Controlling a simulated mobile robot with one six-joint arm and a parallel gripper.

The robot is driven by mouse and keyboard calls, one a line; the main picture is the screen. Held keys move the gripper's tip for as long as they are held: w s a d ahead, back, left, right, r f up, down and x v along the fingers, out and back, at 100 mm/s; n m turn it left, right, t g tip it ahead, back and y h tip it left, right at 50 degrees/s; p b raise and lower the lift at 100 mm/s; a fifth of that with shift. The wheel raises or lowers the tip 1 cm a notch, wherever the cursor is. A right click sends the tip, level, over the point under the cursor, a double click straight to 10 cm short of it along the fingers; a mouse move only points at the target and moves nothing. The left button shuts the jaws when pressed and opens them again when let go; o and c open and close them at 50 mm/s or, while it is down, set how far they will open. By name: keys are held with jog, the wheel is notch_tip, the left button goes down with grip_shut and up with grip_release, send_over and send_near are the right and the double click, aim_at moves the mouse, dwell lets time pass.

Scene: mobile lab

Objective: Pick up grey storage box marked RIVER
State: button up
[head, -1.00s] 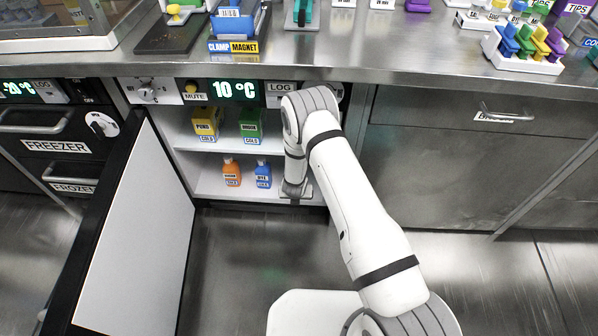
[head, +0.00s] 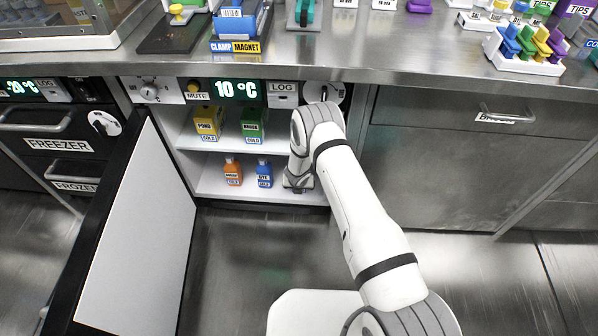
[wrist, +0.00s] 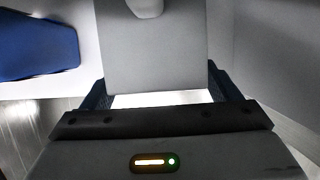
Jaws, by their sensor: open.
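A plain grey box (wrist: 150,50) with a paler rounded part at its top edge is in the wrist view, between the two fingers of my gripper (wrist: 157,80). The fingers are apart, one on each side of the box; I cannot tell whether they touch it. No RIVER marking is visible on the faces I see. In the head view my wrist (head: 300,175) is inside the open fridge at the right of the lower shelf, and my arm hides the box there.
A yellow box (head: 208,123) and a green box (head: 253,125) stand on the upper shelf. The open fridge door (head: 140,235) is at left; the fridge's right wall is close.

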jog(key=c, duration=1.2)
jog(key=shift+c, duration=0.3)
jog(key=shift+r, duration=0.15)
